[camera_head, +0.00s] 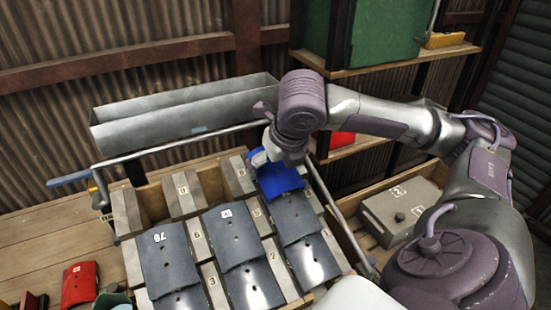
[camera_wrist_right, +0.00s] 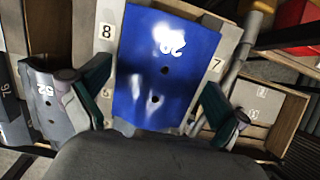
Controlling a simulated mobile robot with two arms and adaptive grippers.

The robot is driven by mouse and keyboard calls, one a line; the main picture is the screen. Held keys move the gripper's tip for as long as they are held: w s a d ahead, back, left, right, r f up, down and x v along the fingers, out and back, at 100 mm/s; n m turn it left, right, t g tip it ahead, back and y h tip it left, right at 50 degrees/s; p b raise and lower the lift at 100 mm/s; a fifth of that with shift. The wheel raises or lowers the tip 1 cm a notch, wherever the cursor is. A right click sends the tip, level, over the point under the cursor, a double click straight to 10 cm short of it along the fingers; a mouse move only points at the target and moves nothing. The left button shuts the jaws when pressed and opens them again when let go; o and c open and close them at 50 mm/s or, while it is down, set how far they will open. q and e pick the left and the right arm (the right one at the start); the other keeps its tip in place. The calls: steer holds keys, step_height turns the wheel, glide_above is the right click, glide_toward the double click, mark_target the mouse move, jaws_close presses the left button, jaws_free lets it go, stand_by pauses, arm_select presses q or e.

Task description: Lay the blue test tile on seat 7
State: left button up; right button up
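The blue test tile (camera_head: 281,180) lies at the upper end of the right column of the sloped rack (camera_head: 128,212). In the wrist view the blue tile (camera_wrist_right: 165,70) lies between wooden strips marked 8 and 7, with a white number and two holes. Its lower end reaches toward the grey tile below. My right gripper (camera_head: 268,157) is over the tile's upper left part. In the wrist view the right gripper (camera_wrist_right: 157,78) is open, one finger on each side of the tile with small gaps. My left gripper is not in view.
Grey tiles (camera_head: 236,236) cover the lower columns. A metal trough (camera_head: 180,112) and rail run behind the rack. A grey box (camera_head: 400,208) stands at right. A red tile (camera_head: 79,284) lies at lower left. A blue-handled lever (camera_head: 68,178) juts out at left.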

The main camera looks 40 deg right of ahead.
steer(key=v, duration=1.2)
stand_by(0.6)
